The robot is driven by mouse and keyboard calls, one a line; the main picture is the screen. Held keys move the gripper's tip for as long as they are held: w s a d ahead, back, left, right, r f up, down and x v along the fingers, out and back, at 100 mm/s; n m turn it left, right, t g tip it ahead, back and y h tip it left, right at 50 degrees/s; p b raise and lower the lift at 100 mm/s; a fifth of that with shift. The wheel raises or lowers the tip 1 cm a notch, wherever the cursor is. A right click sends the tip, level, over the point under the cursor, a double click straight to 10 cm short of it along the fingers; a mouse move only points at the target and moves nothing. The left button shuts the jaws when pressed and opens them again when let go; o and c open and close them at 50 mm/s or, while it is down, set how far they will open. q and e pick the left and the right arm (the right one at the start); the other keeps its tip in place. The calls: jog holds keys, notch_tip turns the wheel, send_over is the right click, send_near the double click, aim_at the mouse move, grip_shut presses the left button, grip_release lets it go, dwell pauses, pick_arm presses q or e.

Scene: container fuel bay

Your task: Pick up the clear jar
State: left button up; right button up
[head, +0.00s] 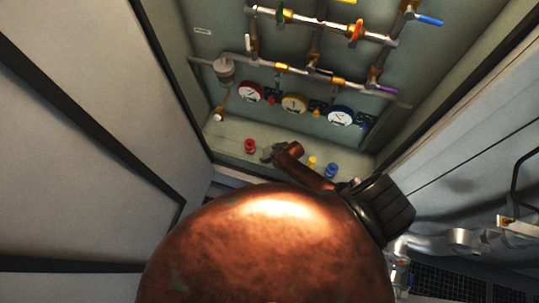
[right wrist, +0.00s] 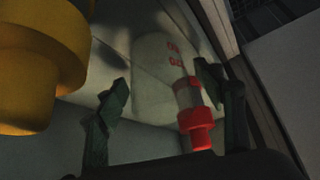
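A pale, see-through, cylinder-like shape with red marks, which looks like the clear jar (right wrist: 152,85), shows behind and between my fingers in the right wrist view. I cannot make it out clearly in the head view. My right gripper (head: 270,153) is small and grey in the head view, over the shelf between a red piece and a yellow piece. In the right wrist view, the dark green fingers of my right gripper (right wrist: 165,95) stand apart with nothing visibly held. A red stepped piece (right wrist: 196,122) with a grey neck shows near the right finger. My left gripper is out of view.
The shelf (head: 225,140) bears a red piece (head: 249,146), a yellow piece (head: 312,161) and a blue piece (head: 331,170). Gauges (head: 293,103) and pipes line the wall above. A yellow piece (right wrist: 40,60) looms close in the right wrist view. Side panels close in both sides.

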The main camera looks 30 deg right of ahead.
jog(key=c, duration=1.3)
jog(key=shift+o, duration=0.2)
